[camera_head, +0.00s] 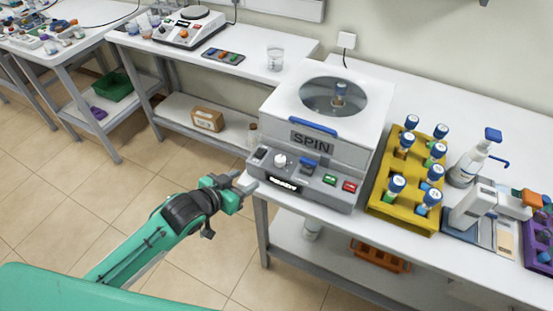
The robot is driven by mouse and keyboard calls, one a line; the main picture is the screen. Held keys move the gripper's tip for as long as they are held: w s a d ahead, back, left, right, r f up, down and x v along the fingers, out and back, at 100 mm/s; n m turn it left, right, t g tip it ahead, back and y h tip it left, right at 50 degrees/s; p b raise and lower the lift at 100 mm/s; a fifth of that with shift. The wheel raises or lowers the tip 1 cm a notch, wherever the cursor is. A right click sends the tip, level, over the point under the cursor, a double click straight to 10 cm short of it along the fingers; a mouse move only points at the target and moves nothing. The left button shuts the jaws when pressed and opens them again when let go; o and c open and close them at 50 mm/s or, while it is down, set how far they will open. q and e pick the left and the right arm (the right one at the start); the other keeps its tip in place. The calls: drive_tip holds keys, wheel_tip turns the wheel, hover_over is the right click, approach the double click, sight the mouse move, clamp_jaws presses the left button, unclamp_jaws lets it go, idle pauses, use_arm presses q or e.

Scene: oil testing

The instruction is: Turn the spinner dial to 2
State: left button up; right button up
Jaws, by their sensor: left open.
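The spinner (325,140) is a white and grey box marked SPIN, standing on the front left of the white table. Its round lid window shows a blue-capped vial (340,92) inside. On its sloped front panel, the white round dial (280,160) sits toward the left, beside a small display and left of a blue switch, a green button and a red button. The dial's number marks are too small to read. My left gripper (242,188) is open and empty, just left of and below the panel, apart from the dial. My right gripper is not in view.
A yellow rack (376,201) with several blue-capped vials stands right of the spinner. The table's front edge lies close to my left gripper. Open floor (90,195) lies to the left.

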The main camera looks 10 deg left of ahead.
sight(278, 160)
use_arm(q)
drive_tip(key=shift+m+h, duration=0.3)
drive_tip(key=w+d+p, duration=0.1)
drive_tip(key=w+d, duration=0.1)
drive_tip(key=w, duration=0.1)
drive_tip(key=w+d+f+p, duration=0.1)
drive_tip(key=w+d, duration=0.2)
drive_tip(key=w+d+f+p, duration=0.1)
drive_tip(key=w+d, duration=0.1)
drive_tip(key=w, duration=0.1)
drive_tip(key=shift+w+d, duration=0.35)
drive_tip(key=shift+d, duration=0.05)
drive_tip(key=c, duration=1)
